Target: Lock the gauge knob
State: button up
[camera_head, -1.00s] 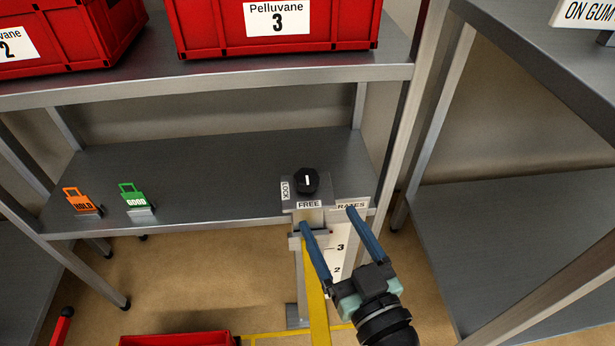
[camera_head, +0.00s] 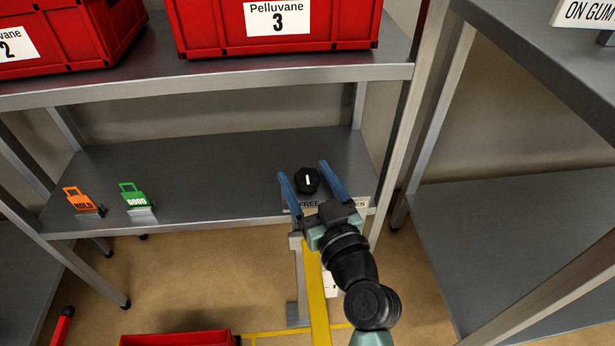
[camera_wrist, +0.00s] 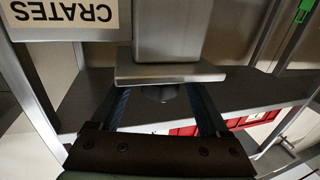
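The gauge knob (camera_head: 307,180) is a black round knob with a white pointer mark that stands nearly upright in the head view. It sits on top of the gauge post, above the FREE label (camera_head: 308,204). The LOCK label is hidden behind my left finger. My gripper (camera_head: 303,169) is open, with one blue finger to each side of the knob in the head view. Gaps show between knob and fingers, and I cannot tell whether the fingers are level with it. In the wrist view, a dark round shape, likely the knob (camera_wrist: 162,93), shows between the fingers by the grey plate (camera_wrist: 170,74).
An orange HOLD tag (camera_head: 82,201) and a green GOOD tag (camera_head: 135,196) stand on the lower grey shelf (camera_head: 220,165). Red crates (camera_head: 277,50) are on the shelf above. A yellow bar (camera_head: 316,300) runs below my gripper.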

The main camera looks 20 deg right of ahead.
grip_shut()
